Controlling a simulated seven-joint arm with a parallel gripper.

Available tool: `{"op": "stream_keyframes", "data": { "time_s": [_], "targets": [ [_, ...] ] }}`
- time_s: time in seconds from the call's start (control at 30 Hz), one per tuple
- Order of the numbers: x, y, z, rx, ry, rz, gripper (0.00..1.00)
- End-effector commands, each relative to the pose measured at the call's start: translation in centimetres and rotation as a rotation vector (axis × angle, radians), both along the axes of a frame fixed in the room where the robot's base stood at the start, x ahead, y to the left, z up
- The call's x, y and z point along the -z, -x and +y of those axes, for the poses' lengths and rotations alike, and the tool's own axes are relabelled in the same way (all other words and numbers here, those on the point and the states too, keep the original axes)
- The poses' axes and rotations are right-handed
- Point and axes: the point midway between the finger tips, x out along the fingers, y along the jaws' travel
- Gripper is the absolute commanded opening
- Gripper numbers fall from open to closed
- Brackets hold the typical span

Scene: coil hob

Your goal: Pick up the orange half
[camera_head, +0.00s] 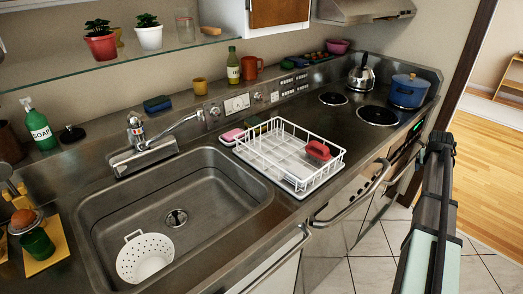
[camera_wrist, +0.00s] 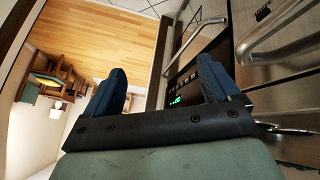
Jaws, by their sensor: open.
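I cannot clearly make out an orange half. A rounded orange-brown thing (camera_head: 23,218) sits on top of a green cup-like thing (camera_head: 38,243) at the far left of the counter in the head view; it is too small to tell whether it is the orange half. My gripper (camera_wrist: 163,80) is open and empty in the wrist view, its two blue fingers spread apart. In the head view my arm and gripper (camera_head: 440,142) are at the right, in front of the stove, far from that thing.
A sink (camera_head: 180,190) holding a white colander (camera_head: 145,258) lies between. A white dish rack (camera_head: 290,155) with a red-handled item, a faucet (camera_head: 140,135) and a soap bottle (camera_head: 39,128) stand on the counter. A blue pot (camera_head: 408,92) and kettle (camera_head: 362,74) are by the hob.

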Motion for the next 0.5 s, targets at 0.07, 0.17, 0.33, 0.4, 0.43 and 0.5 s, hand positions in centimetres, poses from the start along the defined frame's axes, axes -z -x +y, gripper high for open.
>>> {"op": "stream_keyframes", "data": {
  "time_s": [0.07, 0.17, 0.33, 0.4, 0.43, 0.5],
  "targets": [
    [-3.0, -0.5, -1.4, 0.004, 0.025, -0.026, 0.89],
    [-5.9, -0.9, -2.1, 0.002, 0.048, -0.047, 0.89],
    [-10.2, -2.0, -1.8, -0.022, 0.082, -0.069, 0.89],
    [-11.9, -2.7, -0.6, -0.048, 0.095, -0.072, 0.89],
    [-12.6, -3.1, 0.3, -0.063, 0.100, -0.072, 0.89],
    [-13.7, -4.0, 2.5, -0.099, 0.109, -0.066, 0.89]
  ]
}}
